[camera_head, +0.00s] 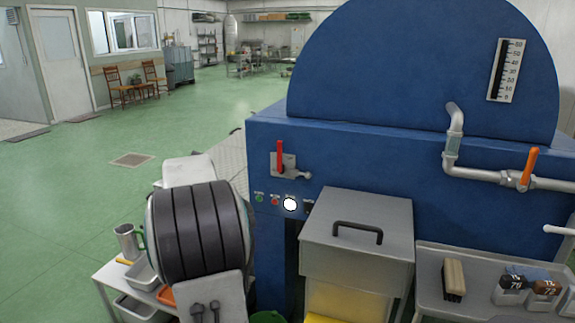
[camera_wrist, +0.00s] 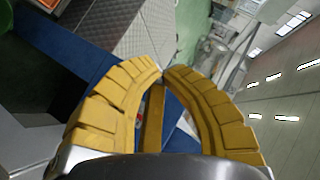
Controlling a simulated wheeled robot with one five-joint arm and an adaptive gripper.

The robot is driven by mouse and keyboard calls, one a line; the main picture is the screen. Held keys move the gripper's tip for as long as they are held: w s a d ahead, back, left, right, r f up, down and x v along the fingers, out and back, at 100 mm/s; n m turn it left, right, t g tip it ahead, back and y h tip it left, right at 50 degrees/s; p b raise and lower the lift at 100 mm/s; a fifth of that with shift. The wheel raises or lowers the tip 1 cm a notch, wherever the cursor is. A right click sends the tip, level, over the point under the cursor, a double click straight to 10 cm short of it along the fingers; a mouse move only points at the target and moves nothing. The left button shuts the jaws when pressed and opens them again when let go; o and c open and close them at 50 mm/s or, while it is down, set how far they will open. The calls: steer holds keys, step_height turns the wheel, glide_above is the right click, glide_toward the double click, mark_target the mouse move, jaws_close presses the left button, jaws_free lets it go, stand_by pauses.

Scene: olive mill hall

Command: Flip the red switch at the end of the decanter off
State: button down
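The big blue machine (camera_head: 380,160), which I take to be the decanter, fills the right of the head view. On its left front a red lever (camera_head: 280,157) stands upright on a grey plate with a grey fitting beside it. Below it are a green button (camera_head: 259,197), a small red button (camera_head: 275,201) and a round white disc (camera_head: 290,204). My gripper (camera_wrist: 163,73) shows in the wrist view, its yellow fingertips together. A yellow bar shows between the fingers; I cannot tell what it is.
A grey lidded box (camera_head: 357,235) stands against the machine's front. A pipe with an orange handle (camera_head: 529,167) is at the right, above a grey tray (camera_head: 430,291) with containers. A white cart (camera_head: 108,275) stands at lower left. The green floor at left is open.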

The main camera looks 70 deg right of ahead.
steer(key=s+d+f+m+g+h+b, duration=0.1)
steer(key=s+d+m, duration=0.3)
steer(key=d, duration=0.5)
steer(key=s+d+f+m+g+h+b, duration=0.1)
steer(key=s+d+m+h, duration=0.3)
steer(key=s+d, duration=0.4)
steer(key=s+d+f+m+g+h+b, duration=0.1)
steer(key=s+d+f+m+h+b, duration=0.1)
steer(key=s+d, duration=0.4)
steer(key=d+m+h, duration=0.1)
steer(key=d, duration=0.4)
steer(key=shift+s+m+g, duration=0.3)
steer(key=shift+s+m, duration=0.05)
steer(key=shift+m, duration=0.05)
steer(key=shift+d, duration=0.15)
